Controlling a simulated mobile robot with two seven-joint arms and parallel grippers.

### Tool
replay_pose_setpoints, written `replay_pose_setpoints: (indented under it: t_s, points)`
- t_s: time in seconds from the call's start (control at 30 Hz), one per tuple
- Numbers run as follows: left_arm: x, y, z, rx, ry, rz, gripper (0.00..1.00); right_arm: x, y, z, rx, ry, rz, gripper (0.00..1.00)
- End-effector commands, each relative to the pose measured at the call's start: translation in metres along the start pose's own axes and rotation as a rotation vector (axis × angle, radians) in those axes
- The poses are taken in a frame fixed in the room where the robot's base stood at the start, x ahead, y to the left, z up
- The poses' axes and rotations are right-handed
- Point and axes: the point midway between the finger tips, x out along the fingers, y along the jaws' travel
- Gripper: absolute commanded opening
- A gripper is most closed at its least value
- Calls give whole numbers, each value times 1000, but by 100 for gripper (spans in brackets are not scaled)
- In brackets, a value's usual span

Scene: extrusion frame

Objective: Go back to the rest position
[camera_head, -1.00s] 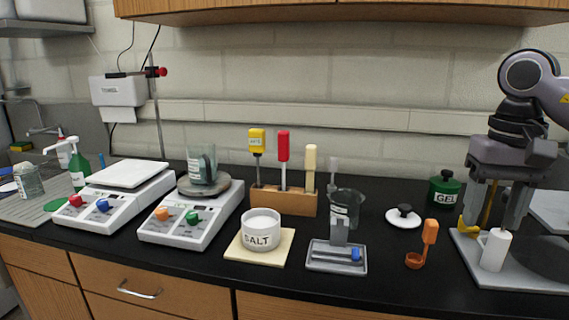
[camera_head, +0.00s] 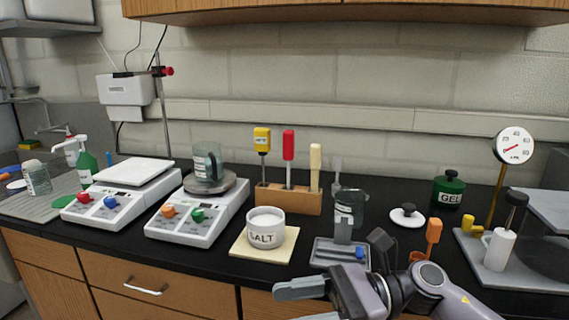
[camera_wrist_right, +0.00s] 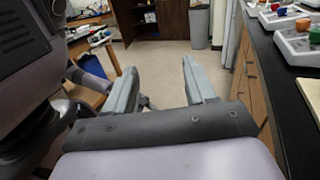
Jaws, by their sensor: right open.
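My right gripper (camera_head: 290,302) is low at the front edge of the counter, pointing left, in front of the salt dish and the grey tray. Its two grey fingers stand apart with nothing between them. In the right wrist view the open fingers (camera_wrist_right: 160,75) point out over the floor beside the counter front. My left gripper is in neither view.
The black counter (camera_head: 320,231) holds two balances, a salt dish (camera_head: 266,227), a tool rack (camera_head: 288,199), a grey tray (camera_head: 327,253), an orange scoop (camera_head: 433,231) and a gauge stand (camera_head: 513,145). In the wrist view the floor (camera_wrist_right: 165,62) is clear ahead.

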Motion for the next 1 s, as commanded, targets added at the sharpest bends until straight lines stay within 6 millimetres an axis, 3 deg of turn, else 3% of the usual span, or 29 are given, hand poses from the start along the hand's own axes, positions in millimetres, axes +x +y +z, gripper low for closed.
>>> replay_pose_setpoints:
  t_s: [0.13, 0.27, 0.47, 0.6, 0.73, 0.97, 1.0]
  points:
    - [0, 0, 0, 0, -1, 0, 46, 4, -5, -3, 347, -261, -129, 55]
    - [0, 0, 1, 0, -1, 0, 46, -7, -16, -13, 661, -485, -235, 55]
    - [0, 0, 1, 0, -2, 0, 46, -42, -27, -54, 1158, -842, -386, 55]
    - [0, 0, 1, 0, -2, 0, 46, -73, -23, -102, 1502, -1111, -483, 55]
    - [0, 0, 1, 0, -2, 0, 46, -102, -5, -158, 1807, -1379, -573, 55]
    - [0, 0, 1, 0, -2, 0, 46, -144, 66, -261, 2260, -1911, -728, 55]
    - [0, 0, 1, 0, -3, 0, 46, -149, 82, -276, -2299, 1988, 747, 55]
